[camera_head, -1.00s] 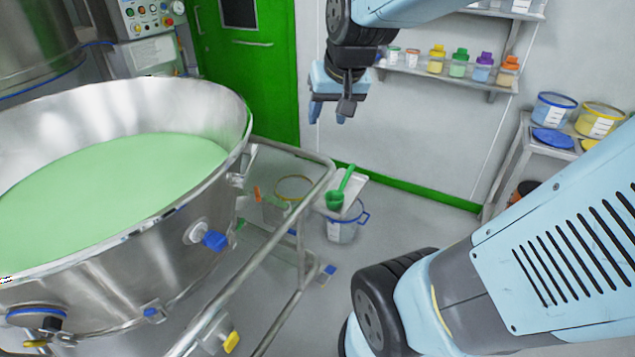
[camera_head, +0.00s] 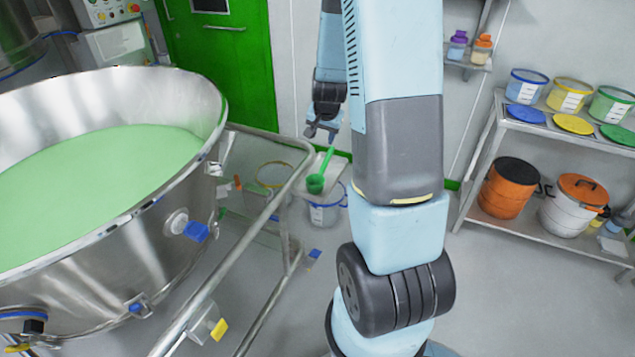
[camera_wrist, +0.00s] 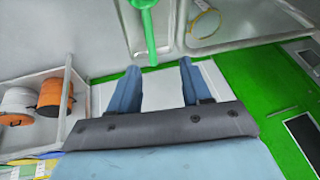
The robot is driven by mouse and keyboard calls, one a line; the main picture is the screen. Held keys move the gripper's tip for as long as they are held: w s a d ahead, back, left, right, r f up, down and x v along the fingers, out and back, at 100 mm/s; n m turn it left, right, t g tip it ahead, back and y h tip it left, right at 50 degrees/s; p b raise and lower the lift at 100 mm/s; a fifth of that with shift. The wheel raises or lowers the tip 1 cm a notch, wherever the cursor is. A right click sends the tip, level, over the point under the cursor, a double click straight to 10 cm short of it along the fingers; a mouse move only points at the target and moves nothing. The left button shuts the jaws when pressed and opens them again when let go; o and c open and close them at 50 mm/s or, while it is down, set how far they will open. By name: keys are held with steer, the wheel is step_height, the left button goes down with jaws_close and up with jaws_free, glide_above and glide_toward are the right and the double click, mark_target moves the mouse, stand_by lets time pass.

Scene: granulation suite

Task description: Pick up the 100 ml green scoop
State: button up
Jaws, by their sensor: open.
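The green scoop (camera_head: 320,174) lies on a pale tray (camera_head: 328,162) beside the rail of the steel bowl's frame, its bowl end toward the camera and its handle rising toward my gripper. My gripper (camera_head: 321,134) is open and empty, just above and beyond the handle end. In the wrist view the scoop (camera_wrist: 148,30) shows at the top, its handle pointing down between the two fingers of my gripper (camera_wrist: 154,68). The handle end looks a little ahead of the fingertips. The scoop's volume marking cannot be read.
A large steel bowl (camera_head: 160,200) of green powder fills the left, with a frame rail (camera_head: 250,235) near the tray. A blue-rimmed bucket (camera_head: 325,213) stands below the tray. A shelf (camera_head: 492,228) with buckets stands right. My arm hides part of the wall.

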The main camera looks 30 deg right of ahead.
glide_toward(326, 161)
steer(key=shift+m, duration=0.4)
steer(key=shift+x, duration=5.55)
jaws_close()
